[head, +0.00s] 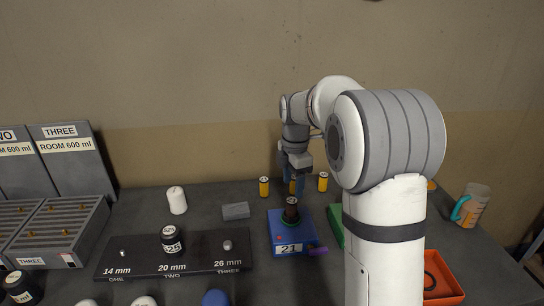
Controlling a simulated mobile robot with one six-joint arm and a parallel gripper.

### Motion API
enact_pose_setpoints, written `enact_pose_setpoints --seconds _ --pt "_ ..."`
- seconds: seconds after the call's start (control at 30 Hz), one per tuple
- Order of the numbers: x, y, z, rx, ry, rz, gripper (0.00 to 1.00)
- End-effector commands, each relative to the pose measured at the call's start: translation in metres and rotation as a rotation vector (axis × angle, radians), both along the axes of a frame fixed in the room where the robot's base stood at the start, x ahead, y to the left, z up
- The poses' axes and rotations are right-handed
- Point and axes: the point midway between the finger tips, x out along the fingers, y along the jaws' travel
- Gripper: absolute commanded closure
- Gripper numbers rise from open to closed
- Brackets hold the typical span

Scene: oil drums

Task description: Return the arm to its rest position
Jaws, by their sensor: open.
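My arm (390,228) stands at the right of the head view and reaches over the back of the table. My gripper (293,188) points down near the table's back edge, with its jaws open. A yellow cylinder (293,187) shows partly behind or between the fingers; I cannot tell which. Below the fingers in the picture, a dark bottle-like piece (291,211) stands on a blue device (283,236) marked 21. I cannot tell how much space lies between it and the fingertips.
A black board (205,262) labelled 14, 20 and 26 mm holds a dark drum (172,240). A white bottle (177,200), grey block (236,211) and yellow cylinders (264,187) stand behind. Grey bins (70,158) are left; an orange tray (447,277) and jug (471,205) right.

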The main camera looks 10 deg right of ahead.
Motion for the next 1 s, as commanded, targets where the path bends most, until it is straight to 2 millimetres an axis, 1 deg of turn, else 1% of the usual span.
enact_pose_setpoints --seconds 0.07,0.17,0.27,0.3,0.47,0.5,0.57,0.6,0.73,0.8,0.9,1.0 --pt "-0.007 0.000 0.005 0.000 -0.007 -0.037 0.45" --pt "-0.027 -0.001 0.015 0.002 -0.028 -0.163 0.45" --pt "-0.060 -0.002 0.027 0.012 -0.059 -0.371 0.45" --pt "-0.076 -0.003 0.032 0.018 -0.074 -0.468 0.45" --pt "-0.140 -0.005 0.039 0.058 -0.125 -0.864 0.45" --pt "-0.156 -0.005 0.039 0.071 -0.136 -0.962 0.45" --pt "-0.180 -0.005 0.037 0.094 -0.151 -1.109 0.45" --pt "-0.195 -0.006 0.035 0.110 -0.161 -1.205 0.45" --pt "-0.240 -0.006 0.024 0.166 -0.181 -1.488 0.45" --pt "-0.257 -0.007 0.018 0.194 -0.187 -1.608 0.45" --pt "-0.275 -0.007 0.010 0.222 -0.190 -1.731 0.45" --pt "-0.284 -0.007 0.005 0.240 -0.192 -1.799 0.45"
